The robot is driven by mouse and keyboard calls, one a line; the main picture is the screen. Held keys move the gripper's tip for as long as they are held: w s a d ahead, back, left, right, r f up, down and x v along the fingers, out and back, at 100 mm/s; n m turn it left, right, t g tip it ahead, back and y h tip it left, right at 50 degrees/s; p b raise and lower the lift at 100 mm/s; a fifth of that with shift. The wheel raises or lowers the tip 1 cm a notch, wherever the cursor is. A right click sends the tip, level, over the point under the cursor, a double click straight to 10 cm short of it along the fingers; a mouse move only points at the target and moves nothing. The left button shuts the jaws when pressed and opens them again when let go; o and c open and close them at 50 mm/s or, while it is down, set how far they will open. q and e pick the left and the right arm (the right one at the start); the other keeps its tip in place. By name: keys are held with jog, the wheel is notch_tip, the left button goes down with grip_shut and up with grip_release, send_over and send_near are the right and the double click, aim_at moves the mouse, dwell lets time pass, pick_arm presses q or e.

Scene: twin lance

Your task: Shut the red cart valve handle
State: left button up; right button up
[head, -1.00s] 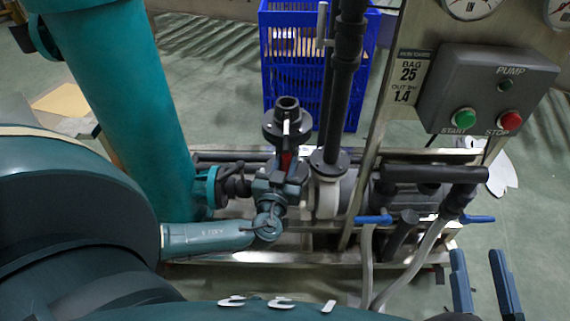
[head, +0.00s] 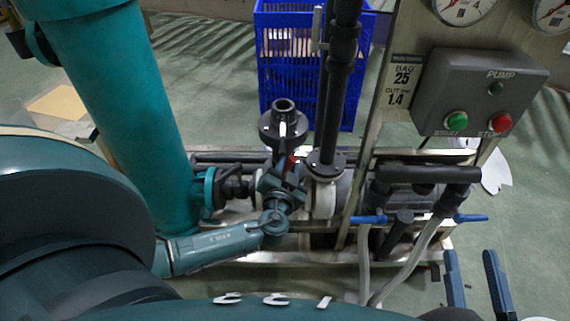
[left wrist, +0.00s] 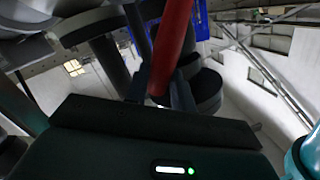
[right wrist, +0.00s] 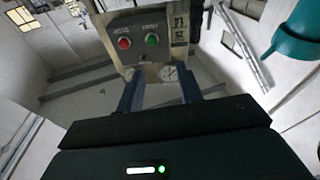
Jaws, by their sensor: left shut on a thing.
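The red valve handle (head: 291,163) stands at the dark flanged valve (head: 283,125) in the middle of the cart in the head view. My left gripper (head: 287,174) is shut on the handle, and its jaws hide part of it. In the left wrist view the red handle (left wrist: 173,40) runs up from between the fingers (left wrist: 160,92). My right gripper (head: 474,268) is open and empty at the lower right of the head view. Its spread fingers (right wrist: 160,92) also show in the right wrist view, with nothing between them.
A grey pump box (head: 480,95) with green and red buttons is at the right. Dark vertical pipes (head: 342,60) rise just right of the valve. A thick teal pipe (head: 120,100) stands left. Blue hose levers (head: 370,220) sit on the cart's front. A blue crate (head: 295,60) is behind.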

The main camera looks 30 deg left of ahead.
pick_arm(q)
jog(key=m, duration=0.2)
jog(key=m+p, duration=0.1)
jog(key=shift+w+d+f+g, duration=0.15)
jog(key=shift+w+d+g, duration=0.15)
jog(key=shift+g, duration=0.1)
jog(key=shift+w+d+f+m+g+y+p, duration=0.1)
jog(key=shift+f+m+g+y+p, duration=0.2)
jog(key=shift+m, duration=0.85)
jog(key=shift+w+d+f+m+g+y+p, duration=0.15)
jog(key=shift+f+m+y+p, duration=0.25)
jog(key=shift+m, duration=0.7)
jog(key=shift+d+f+m+g+y+p, duration=0.1)
jog(key=shift+f+m+g+y+p, duration=0.25)
jog(key=shift+m, duration=0.8)
pick_arm(e)
jog(key=shift+d+n+h, duration=0.3)
jog(key=shift+d+h, duration=0.05)
jog(key=shift+h, duration=0.05)
pick_arm(q)
jog(key=o, duration=1)
jog(key=shift+s+d, duration=0.1)
